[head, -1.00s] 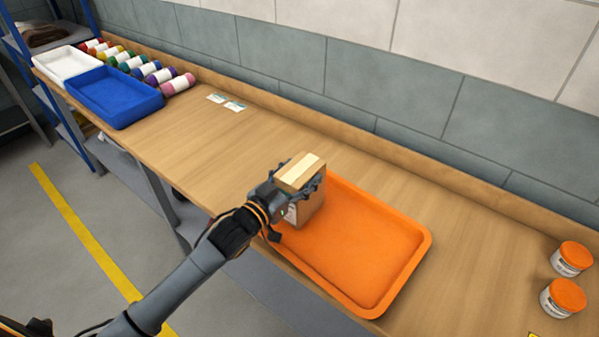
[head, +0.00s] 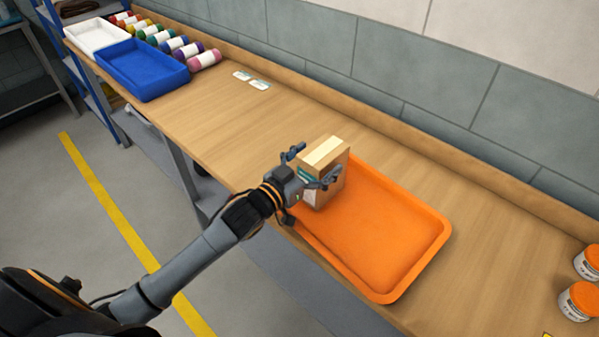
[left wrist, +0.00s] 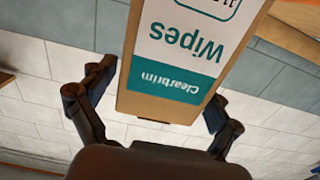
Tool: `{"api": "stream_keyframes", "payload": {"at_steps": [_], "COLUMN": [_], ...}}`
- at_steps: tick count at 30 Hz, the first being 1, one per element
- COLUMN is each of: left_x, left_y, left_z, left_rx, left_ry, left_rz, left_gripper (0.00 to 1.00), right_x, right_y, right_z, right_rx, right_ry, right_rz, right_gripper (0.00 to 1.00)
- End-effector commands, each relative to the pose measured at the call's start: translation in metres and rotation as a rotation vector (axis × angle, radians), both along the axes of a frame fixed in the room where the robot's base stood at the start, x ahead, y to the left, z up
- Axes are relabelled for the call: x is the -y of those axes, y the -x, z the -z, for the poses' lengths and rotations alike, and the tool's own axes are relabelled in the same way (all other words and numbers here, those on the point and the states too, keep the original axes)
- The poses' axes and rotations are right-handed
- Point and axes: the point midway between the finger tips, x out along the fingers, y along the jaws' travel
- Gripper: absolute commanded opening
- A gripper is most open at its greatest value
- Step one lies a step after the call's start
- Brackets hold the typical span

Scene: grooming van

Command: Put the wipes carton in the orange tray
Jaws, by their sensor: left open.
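The wipes carton (head: 327,172) is a brown cardboard box with a pale tape strip on top. It stands upright at the far left end of the orange tray (head: 405,275), apparently inside its rim; its base is partly hidden by my gripper. My left gripper (head: 309,168) is open at the carton's near left side, with its fingers spread. In the left wrist view the carton (left wrist: 185,50) shows its white and teal "Clearbrim Wipes" label between the two open fingers, with gaps on both sides. My right gripper is not in view.
Two small cards (head: 251,79) lie on the bench. Orange-lidded jars (head: 580,300) stand at the right. The tray's near right part is empty.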

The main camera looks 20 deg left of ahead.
Motion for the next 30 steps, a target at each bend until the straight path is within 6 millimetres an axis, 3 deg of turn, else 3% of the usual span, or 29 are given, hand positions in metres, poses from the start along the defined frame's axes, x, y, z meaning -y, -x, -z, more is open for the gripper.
{"api": "stream_keyframes", "payload": {"at_steps": [9,15,30], "left_x": [-0.023,-0.033,-0.035], "left_y": [0.065,0.09,0.098], "left_z": [0.004,0.002,0.001], "left_rx": [-0.004,-0.002,-0.006], "left_ry": [0.0,0.0,-0.002], "left_rz": [0.0,0.0,-0.003], "left_gripper": [0.9,0.9,0.9], "right_x": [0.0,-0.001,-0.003], "right_y": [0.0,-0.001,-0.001], "right_z": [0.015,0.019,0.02], "right_rx": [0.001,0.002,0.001], "right_ry": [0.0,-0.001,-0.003], "right_rz": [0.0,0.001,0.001], "right_gripper": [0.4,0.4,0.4]}}
